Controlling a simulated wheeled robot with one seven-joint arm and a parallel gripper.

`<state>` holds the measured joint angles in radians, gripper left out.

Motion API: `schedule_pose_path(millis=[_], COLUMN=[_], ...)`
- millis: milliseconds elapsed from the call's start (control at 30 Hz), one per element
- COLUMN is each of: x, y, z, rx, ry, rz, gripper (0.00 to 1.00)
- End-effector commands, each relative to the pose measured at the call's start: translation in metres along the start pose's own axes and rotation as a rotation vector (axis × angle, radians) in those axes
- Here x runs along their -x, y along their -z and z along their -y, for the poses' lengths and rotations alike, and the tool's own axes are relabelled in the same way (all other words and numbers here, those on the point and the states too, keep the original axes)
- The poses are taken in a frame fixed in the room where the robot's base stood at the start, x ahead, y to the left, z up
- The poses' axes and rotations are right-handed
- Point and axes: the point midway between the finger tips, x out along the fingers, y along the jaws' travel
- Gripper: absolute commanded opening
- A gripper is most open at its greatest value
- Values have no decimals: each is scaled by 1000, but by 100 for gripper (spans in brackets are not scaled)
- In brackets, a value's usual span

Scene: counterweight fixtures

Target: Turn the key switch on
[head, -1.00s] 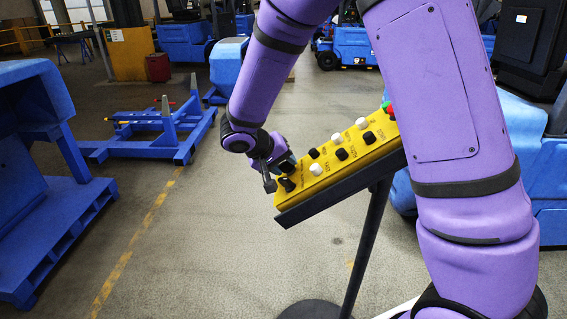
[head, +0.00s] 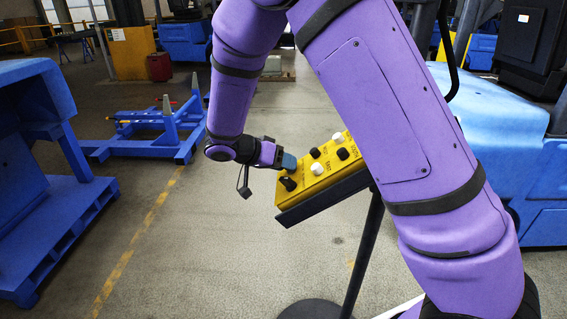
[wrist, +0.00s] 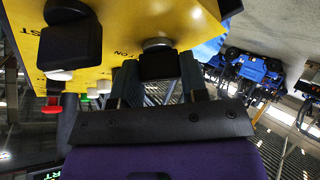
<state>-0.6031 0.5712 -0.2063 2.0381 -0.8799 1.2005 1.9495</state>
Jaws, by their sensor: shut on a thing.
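The yellow control box (head: 304,194) is tilted on a dark stand, and its left end is near my gripper (head: 288,162). In the wrist view my gripper (wrist: 160,82) has its two dark fingers on either side of a black key switch (wrist: 158,65) with a silvery collar, shut on it. Letters reading "ON" are printed beside the switch. A larger black knob (wrist: 68,45) is beside it, apart from the fingers; it also shows in the head view (head: 289,183). The key switch is hidden by my gripper in the head view.
White buttons (head: 317,169) and black buttons (head: 315,153) line the box; my arm covers its right part. In the wrist view a red button (wrist: 52,105) is farther along. A blue pallet-like frame (head: 150,140) stands left behind. The floor left of the stand is clear.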

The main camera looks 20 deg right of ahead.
Motion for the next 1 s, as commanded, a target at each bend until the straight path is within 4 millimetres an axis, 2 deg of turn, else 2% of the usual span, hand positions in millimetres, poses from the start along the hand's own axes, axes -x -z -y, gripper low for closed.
schedule_pose_path(millis=[633, 667, 733, 767, 1000], x=[0, 0, 0, 0, 0], y=[-1, -1, -1, -1, 0], z=[1, 0, 0, 0, 0], rx=[-43, -43, -43, -43, -42], ry=[-20, -20, -20, -20, -21], rz=[1, 1, 1, 1, 1], gripper=[17, 47, 63, 66, 66])
